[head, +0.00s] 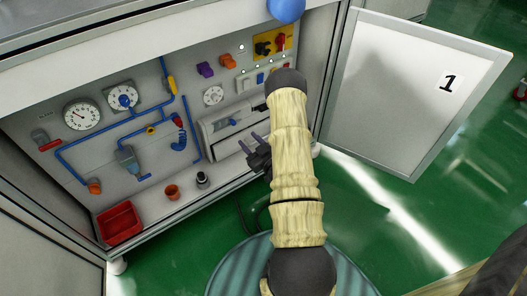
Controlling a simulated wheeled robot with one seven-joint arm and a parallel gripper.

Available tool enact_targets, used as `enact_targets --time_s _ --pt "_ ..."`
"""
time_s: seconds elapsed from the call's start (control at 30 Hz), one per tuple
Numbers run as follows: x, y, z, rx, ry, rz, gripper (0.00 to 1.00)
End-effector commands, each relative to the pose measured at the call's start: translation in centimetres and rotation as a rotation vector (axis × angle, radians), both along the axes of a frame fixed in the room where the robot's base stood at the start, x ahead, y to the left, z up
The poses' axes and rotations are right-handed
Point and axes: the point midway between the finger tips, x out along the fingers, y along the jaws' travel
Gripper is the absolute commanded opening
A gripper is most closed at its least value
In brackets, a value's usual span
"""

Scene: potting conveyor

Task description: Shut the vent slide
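A grey box-shaped unit (215,127) with a dark slot and a small bluish tab (232,122) is on the right part of the panel. It looks like the vent slide, but I cannot tell for sure or see how far it is open. My gripper (249,142) is just below and right of this unit, pointing toward it. Its two dark fingers are apart with nothing seen between them. My arm hides the unit's right end and part of the panel behind it.
The cabinet door (395,105), marked 1, stands open at right. Two gauges (82,116), blue pipes, knobs and switches fill the panel. A red tray (120,223), a brown cup (172,191) and a small dark item (202,179) stand on the cabinet floor. A blue ball (286,9) shows at top.

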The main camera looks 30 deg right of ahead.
Motion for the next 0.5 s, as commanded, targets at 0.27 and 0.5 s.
enact_targets --time_s 0.27,0.5 --pt "-5.6 -0.4 0.2 0.005 0.004 -0.004 0.40" --pt "-7.6 -0.6 0.0 0.003 0.003 -0.002 0.40"
